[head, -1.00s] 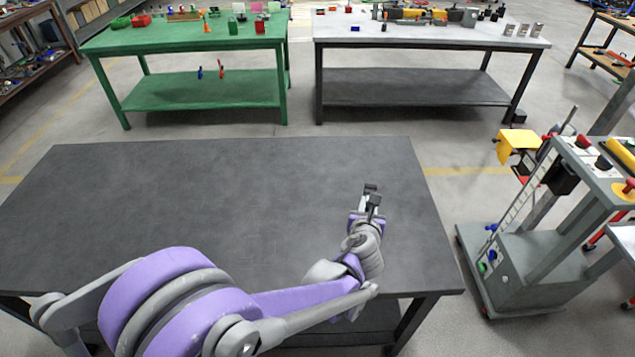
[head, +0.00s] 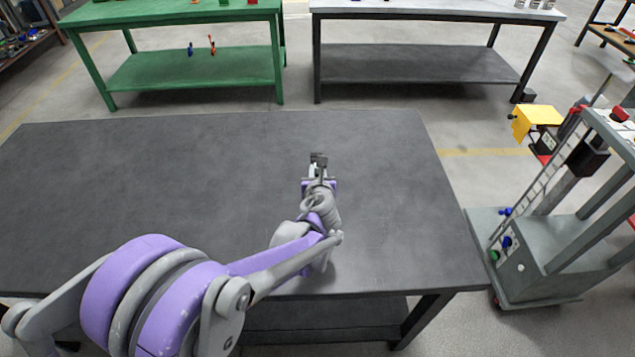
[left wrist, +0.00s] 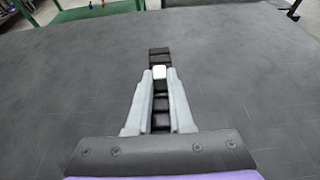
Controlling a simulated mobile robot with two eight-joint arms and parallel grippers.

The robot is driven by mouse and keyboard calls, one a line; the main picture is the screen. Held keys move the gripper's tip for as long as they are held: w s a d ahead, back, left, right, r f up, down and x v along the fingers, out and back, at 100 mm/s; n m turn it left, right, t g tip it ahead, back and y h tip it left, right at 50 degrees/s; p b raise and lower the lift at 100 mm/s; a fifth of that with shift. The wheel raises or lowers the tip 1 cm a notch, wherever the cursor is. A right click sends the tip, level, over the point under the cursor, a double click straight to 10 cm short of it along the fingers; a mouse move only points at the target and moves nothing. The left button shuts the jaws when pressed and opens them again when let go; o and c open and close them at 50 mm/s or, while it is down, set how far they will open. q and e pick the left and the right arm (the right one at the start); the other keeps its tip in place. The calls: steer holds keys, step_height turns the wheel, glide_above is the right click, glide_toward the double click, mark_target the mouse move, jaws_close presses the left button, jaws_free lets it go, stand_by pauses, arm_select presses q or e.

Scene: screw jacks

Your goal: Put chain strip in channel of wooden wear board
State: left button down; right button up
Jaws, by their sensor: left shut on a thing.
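My left gripper (head: 318,170) is over the dark grey table (head: 140,190), right of its middle. In the left wrist view the gripper (left wrist: 160,95) is shut on a dark segmented piece, the chain strip (left wrist: 159,54). The strip runs lengthwise between the fingers and sticks out past the fingertips. A small white patch shows between the tips. In the head view the strip's dark end (head: 319,157) shows at the fingertips. The wooden wear board is not in view. My right gripper is not in view.
The dark table's top is otherwise bare. A green bench (head: 190,72) and a grey-topped bench (head: 420,75) stand behind it. A grey machine on a wheeled base (head: 560,240) with a yellow plate (head: 535,118) stands at the right, across a floor gap.

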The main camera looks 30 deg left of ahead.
arm_select(q)
steer(key=shift+f+b, duration=0.35)
steer(key=shift+f, duration=1.6)
steer(key=shift+f, duration=0.15)
steer(key=c, duration=0.8)
jaws_free()
